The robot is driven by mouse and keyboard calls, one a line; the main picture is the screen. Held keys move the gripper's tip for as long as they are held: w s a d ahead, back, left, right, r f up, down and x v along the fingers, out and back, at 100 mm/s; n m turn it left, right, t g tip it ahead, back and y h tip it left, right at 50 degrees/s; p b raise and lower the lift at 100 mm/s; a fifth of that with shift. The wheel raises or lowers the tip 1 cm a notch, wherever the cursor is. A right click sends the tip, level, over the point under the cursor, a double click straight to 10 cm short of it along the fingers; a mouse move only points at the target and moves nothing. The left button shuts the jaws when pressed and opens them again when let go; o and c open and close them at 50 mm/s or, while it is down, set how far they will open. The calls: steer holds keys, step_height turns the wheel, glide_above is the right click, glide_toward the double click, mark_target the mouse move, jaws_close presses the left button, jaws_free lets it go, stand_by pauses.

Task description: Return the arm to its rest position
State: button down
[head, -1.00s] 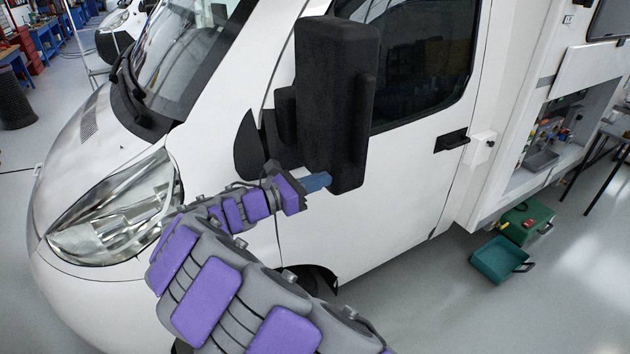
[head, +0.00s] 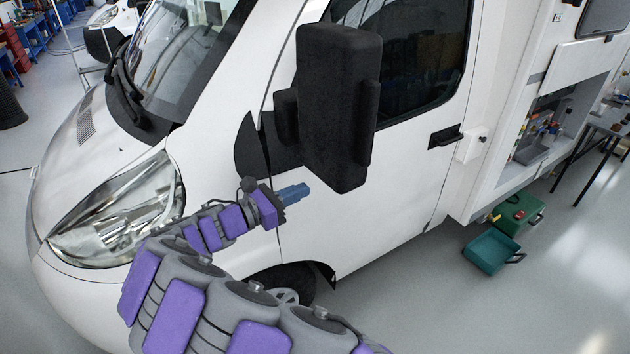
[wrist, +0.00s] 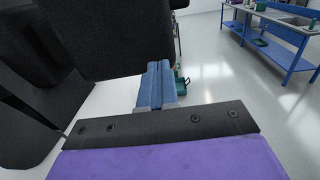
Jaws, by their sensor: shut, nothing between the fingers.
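My gripper (head: 294,193) has blue fingers closed together with nothing between them. In the head view it is at the end of my purple and grey arm, in front of the white motorhome door (head: 400,185). It is just below and left of the black side mirror (head: 340,100), and a small gap shows between them. In the wrist view the blue fingers (wrist: 157,85) lie side by side, with the dark mirror housing (wrist: 100,40) close above and to the left. The arm is stretched out, not folded.
The headlight (head: 120,210) and bonnet are left of my arm. An open side compartment (head: 545,125) and a table (head: 600,125) are at right. Green boxes (head: 492,252) lie on the floor. A blue workbench (wrist: 270,35) stands at the back. The floor at lower right is clear.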

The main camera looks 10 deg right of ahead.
steer(key=shift+s+v, duration=0.25)
steer(key=shift+v, duration=0.9)
steer(key=shift+s+v, duration=0.25)
steer(key=shift+v, duration=0.95)
steer(key=s+d+f+m+g+y+b, duration=0.3)
steer(key=s+d+m+g, duration=0.3)
steer(key=s+d, duration=0.4)
steer(key=s+d+f+m+g+y+b, duration=0.2)
steer(key=s+d+m+g+y+b, duration=0.15)
steer(key=s+d+m, duration=0.55)
steer(key=s+a+f+m+y+b, duration=0.1)
steer(key=s+a+f+m+y, duration=0.1)
steer(key=s, duration=0.4)
steer(key=s+a+f+m+t+y+b, duration=0.1)
steer(key=s+a+f+m+y+b, duration=0.1)
steer(key=s+a+f+y, duration=0.2)
steer(key=s+a+f+m+y+b, duration=0.2)
steer(key=s+a+f+m+y, duration=0.1)
steer(key=s+f, duration=0.3)
steer(key=shift+s+a+f+y, duration=0.15)
steer(key=shift+s+a+y, duration=0.5)
steer(key=shift+s, duration=0.5)
steer(key=shift+a, duration=0.3)
